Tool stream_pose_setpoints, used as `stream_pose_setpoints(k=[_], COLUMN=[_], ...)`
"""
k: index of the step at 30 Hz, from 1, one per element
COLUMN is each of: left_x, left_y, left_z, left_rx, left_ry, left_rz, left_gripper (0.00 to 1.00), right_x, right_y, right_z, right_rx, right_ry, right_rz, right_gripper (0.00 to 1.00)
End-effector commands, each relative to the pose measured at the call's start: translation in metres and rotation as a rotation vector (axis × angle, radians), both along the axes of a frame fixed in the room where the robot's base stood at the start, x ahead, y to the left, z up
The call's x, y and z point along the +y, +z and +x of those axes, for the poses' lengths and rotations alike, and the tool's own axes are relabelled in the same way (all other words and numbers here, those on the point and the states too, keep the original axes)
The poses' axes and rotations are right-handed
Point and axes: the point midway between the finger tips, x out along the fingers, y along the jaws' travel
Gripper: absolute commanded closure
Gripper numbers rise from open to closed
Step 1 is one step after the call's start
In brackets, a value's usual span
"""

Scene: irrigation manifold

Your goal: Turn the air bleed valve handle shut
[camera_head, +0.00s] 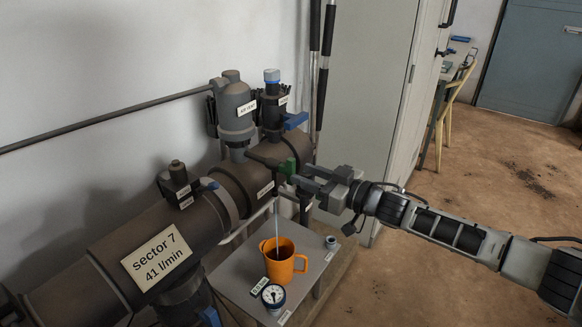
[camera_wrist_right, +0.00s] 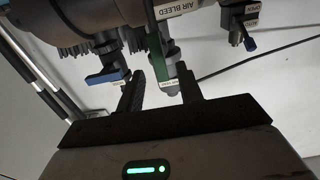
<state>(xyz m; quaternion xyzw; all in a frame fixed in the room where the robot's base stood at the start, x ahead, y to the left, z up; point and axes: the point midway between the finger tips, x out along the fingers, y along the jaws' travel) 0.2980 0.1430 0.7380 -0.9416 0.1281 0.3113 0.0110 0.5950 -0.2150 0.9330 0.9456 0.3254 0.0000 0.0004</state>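The air bleed valve's green handle (camera_head: 288,167) is on the near side of the dark manifold pipe, below the upright air vent. A thin stream of water (camera_head: 277,222) falls from below it into an orange jug (camera_head: 286,266). In the wrist view the green handle (camera_wrist_right: 156,55) reaches between my right gripper's fingers, near an "AIR BLEED" label (camera_wrist_right: 176,8). My right gripper (camera_head: 299,175) is open around the handle's end, with gaps visible on both sides in the wrist view (camera_wrist_right: 160,77). Its fingers partly hide the handle in the head view. My left gripper is not in view.
A blue handle (camera_head: 296,121) sits on the neighbouring valve, and shows close beside one finger in the wrist view (camera_wrist_right: 107,77). The jug stands with a round gauge (camera_head: 273,295) on a grey stand (camera_head: 235,275). A cabinet (camera_head: 370,80) stands behind; the floor at right is open.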

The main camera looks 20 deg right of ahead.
Motion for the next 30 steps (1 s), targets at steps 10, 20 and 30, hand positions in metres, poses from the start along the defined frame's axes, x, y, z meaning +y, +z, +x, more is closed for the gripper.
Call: stream_pose_setpoints(k=[10,20,30], left_x=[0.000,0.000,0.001], left_y=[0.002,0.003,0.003], left_z=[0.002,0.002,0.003], left_rx=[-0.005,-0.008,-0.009], left_ry=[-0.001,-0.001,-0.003], left_rz=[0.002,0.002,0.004], left_gripper=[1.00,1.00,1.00], right_x=[0.028,0.030,0.030], right_y=[0.000,-0.001,-0.001], right_z=[0.036,0.039,0.039], right_rx=[0.000,0.000,-0.001], right_ry=[-0.001,0.000,0.000], right_rz=[0.000,0.000,-0.002], right_gripper=[0.64,0.64,1.00])
